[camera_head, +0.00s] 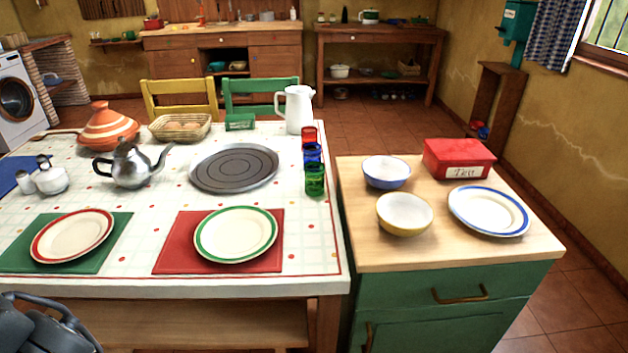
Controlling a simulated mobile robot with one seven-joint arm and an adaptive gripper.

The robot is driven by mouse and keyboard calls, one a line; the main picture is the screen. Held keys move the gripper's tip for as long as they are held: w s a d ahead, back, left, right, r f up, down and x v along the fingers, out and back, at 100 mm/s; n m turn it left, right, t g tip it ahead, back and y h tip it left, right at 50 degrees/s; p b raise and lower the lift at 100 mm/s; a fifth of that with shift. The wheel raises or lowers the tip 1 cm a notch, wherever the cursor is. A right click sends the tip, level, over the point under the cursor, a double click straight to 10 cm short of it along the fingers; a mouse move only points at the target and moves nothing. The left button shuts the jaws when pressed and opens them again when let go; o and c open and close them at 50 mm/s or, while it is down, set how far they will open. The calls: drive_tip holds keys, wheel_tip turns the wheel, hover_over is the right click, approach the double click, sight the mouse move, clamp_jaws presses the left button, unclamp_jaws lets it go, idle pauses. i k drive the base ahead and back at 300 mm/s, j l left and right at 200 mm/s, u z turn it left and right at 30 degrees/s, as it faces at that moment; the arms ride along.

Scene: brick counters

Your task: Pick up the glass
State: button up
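Three coloured glasses stand in a row near the right edge of the tiled table: a red glass (309,135) at the back, a blue glass (312,154) in the middle and a green glass (315,180) in front. They overlap in view, so the lower parts of the red and blue ones are partly hidden. Dark grey parts of my arm show at the bottom left corner, in front of the table and far from the glasses. My gripper's fingertips cannot be made out there, and nothing held is visible.
A white pitcher (298,110) stands behind the glasses, and a round grey tray (234,168) lies left of them. A teapot (132,165) and two plates are further left and front. The green cabinet (440,254) at right holds bowls, a plate and a red box (459,158).

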sight(315, 179)
drive_tip(key=j+z, duration=0.15)
drive_tip(key=z, duration=0.9)
drive_tip(key=j+z, duration=0.3)
drive_tip(key=k+j+z, duration=0.15)
drive_tip(key=j+z, duration=0.15)
drive_tip(key=k+j+z, duration=0.15)
drive_tip(key=j+z, duration=0.2)
drive_tip(key=k+j+z, duration=0.15)
drive_tip(key=k+j, duration=0.15)
drive_tip(key=j, duration=0.15)
drive_tip(key=k+j+z, duration=0.1)
drive_tip(key=k+j, duration=0.25)
drive_tip(key=j, duration=1.15)
drive_tip(key=k+z, duration=0.05)
